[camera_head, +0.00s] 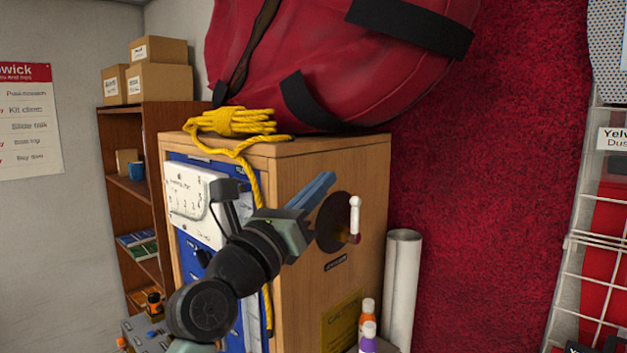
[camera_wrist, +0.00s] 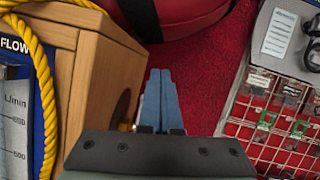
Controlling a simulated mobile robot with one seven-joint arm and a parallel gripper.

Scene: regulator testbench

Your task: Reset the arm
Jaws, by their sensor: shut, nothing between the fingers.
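My gripper (camera_head: 318,188) is at the end of my dark arm, raised in front of the wooden cabinet (camera_head: 300,240) in the head view. Its blue fingers lie together and hold nothing.
A red bag (camera_head: 340,60) and a coiled yellow rope (camera_head: 235,122) rest on the cabinet; the rope hangs down its front. A white roll (camera_head: 402,290) and bottles (camera_head: 367,325) stand at right. A wire rack (camera_head: 600,260) is far right. A shelf (camera_head: 150,190) stands behind left.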

